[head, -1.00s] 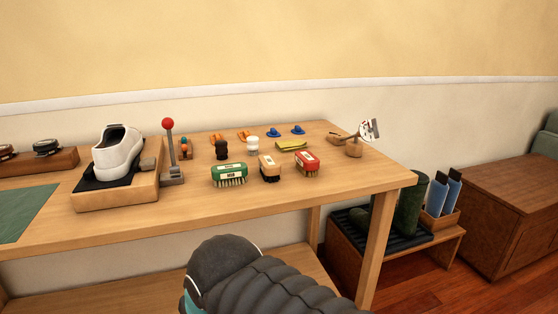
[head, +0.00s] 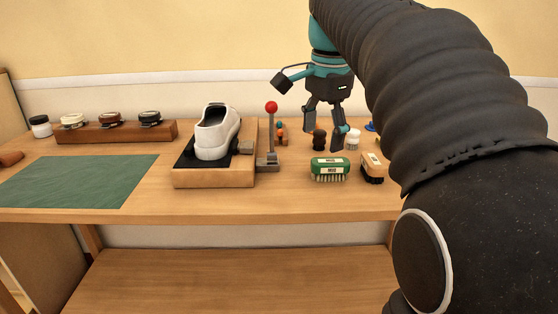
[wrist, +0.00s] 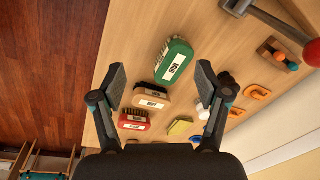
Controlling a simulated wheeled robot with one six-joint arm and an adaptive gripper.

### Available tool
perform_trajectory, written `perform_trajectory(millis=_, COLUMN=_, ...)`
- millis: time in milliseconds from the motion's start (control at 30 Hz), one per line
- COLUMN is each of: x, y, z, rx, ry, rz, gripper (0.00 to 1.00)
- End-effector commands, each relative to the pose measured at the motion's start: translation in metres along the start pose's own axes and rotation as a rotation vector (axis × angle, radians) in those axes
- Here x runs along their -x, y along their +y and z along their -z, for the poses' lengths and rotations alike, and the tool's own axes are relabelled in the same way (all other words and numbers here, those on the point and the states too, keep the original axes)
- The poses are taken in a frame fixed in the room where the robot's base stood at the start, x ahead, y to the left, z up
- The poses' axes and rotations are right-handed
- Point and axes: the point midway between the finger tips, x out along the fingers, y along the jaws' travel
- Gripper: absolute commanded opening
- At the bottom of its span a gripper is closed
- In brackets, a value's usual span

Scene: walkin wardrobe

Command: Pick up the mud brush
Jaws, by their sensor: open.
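The mud brush is the green-backed brush (head: 330,169) with a white label reading "MUD" and pale bristles facing down. It lies on the wooden table (head: 290,205) right of the lever stand. It also shows in the wrist view (wrist: 174,62), beyond the fingertips and between their lines. My gripper (head: 325,130) is open and empty, above and slightly behind the brush in the head view, not touching it. In the wrist view the two fingers (wrist: 160,88) are spread wide. A tan brush (head: 373,168) lies just right of the mud brush; a red brush (wrist: 134,120) shows in the wrist view.
A white shoe (head: 214,132) sits on a wooden stand left of the red-knobbed lever (head: 271,135). Dark and white small brushes stand behind the mud brush. A green mat (head: 80,181) and a rack of tins (head: 116,132) are at left. The table's front strip is clear.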

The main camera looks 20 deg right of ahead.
Motion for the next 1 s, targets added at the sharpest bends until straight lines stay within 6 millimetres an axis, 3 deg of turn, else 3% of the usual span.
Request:
perform_trajectory(millis=33, x=0.005, y=-0.010, z=0.013, rx=-0.083, ry=-0.007, rz=-0.021, gripper=0.75)
perform_trajectory(millis=200, x=0.019, y=-0.027, z=0.042, rx=-0.333, ry=-0.023, rz=-0.086, gripper=0.75)
perform_trajectory(millis=467, x=0.024, y=-0.033, z=0.058, rx=-0.495, ry=-0.027, rz=-0.129, gripper=0.75)
perform_trajectory(millis=667, x=0.002, y=-0.030, z=0.057, rx=-0.501, ry=-0.027, rz=-0.132, gripper=0.75)
perform_trajectory(millis=800, x=-0.026, y=-0.027, z=0.055, rx=-0.500, ry=-0.027, rz=-0.131, gripper=0.75)
perform_trajectory(millis=1000, x=-0.052, y=-0.024, z=0.054, rx=-0.499, ry=-0.027, rz=-0.129, gripper=0.75)
